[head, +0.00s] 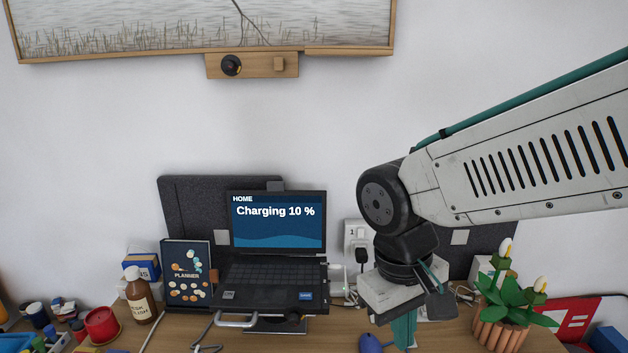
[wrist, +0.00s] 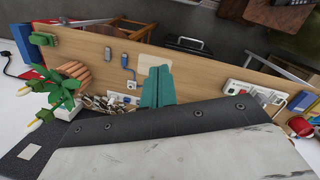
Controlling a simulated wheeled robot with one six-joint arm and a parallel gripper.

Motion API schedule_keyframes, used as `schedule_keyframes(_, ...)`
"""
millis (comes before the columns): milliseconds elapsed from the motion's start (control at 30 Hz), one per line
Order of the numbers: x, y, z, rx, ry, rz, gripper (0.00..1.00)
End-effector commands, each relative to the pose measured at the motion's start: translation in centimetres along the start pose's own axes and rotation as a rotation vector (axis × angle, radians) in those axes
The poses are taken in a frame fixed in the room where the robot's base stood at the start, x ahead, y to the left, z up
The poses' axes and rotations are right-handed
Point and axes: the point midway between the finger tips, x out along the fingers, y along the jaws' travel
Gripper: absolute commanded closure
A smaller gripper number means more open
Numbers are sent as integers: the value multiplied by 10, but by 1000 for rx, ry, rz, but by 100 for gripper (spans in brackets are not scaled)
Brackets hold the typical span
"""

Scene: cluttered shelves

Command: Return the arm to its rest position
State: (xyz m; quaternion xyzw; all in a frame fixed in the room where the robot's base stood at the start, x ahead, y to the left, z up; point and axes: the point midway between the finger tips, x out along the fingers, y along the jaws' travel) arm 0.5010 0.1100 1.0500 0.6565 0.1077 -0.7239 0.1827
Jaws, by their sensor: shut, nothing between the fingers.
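My gripper (head: 403,331) hangs from my arm at the right of the head view, with its teal fingers pointing down over the desk. In the wrist view the teal fingers (wrist: 157,87) are together with nothing between them. The arm reaches in from the right edge and hides part of the desk and wall behind it.
A laptop (head: 277,226) reading "Charging 10 %" stands left of my gripper. A potted plant (head: 508,310) is close on the right. A blue mouse-like object (head: 370,343) lies near the fingers. A brown bottle (head: 140,297) and planner (head: 187,272) stand left.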

Motion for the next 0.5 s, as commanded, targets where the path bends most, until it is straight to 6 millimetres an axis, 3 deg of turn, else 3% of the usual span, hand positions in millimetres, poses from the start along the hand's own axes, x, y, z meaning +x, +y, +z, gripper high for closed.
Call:
schedule_keyframes(100,-9,36,45,63,23,-45,100)
schedule_keyframes(300,-14,72,106,230,100,-91,100)
schedule_keyframes(500,-23,94,132,387,198,-84,100)
